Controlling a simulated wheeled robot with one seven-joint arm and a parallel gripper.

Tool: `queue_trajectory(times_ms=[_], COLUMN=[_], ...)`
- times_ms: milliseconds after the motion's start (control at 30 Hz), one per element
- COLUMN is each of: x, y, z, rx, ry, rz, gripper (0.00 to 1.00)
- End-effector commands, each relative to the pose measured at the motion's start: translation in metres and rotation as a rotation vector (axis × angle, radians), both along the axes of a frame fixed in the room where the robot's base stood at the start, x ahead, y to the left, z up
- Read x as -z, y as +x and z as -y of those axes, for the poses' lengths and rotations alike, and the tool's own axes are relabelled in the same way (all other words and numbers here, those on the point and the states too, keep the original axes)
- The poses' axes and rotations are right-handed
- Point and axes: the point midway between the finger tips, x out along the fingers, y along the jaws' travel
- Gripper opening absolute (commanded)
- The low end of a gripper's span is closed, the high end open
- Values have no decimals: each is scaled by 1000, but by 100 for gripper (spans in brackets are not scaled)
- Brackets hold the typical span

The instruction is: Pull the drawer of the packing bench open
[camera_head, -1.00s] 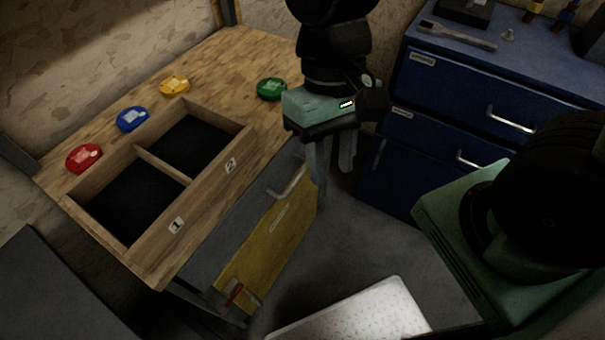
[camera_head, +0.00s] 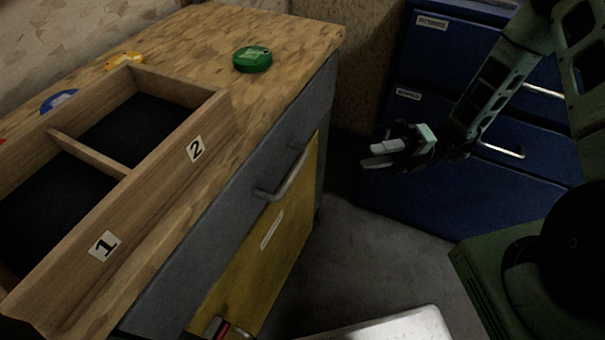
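The packing bench (camera_head: 290,45) has a wooden top and stands at the left. Its grey drawer front (camera_head: 220,225) lies under the top's edge and looks flush, so the drawer appears shut. A grey bar handle (camera_head: 284,180) sticks out near the drawer's right part, just above a yellow panel (camera_head: 262,262). My gripper (camera_head: 368,155) is to the right of the handle, apart from it, in front of the blue cabinet. Its two pale fingers point left with a small gap between them, and nothing shows in it.
A blue drawer cabinet (camera_head: 400,205) stands right.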

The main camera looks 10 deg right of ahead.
Motion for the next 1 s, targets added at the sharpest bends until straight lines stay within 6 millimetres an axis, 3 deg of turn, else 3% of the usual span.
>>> queue_trajectory(times_ms=[167,700,1000], x=[-2,-17,-22], y=[-1,-17,-22], z=[-15,-123,-163], rx=[2,-2,0], ry=[5,3,2], rz=[-9,-6,-5], gripper=[34,34,34])
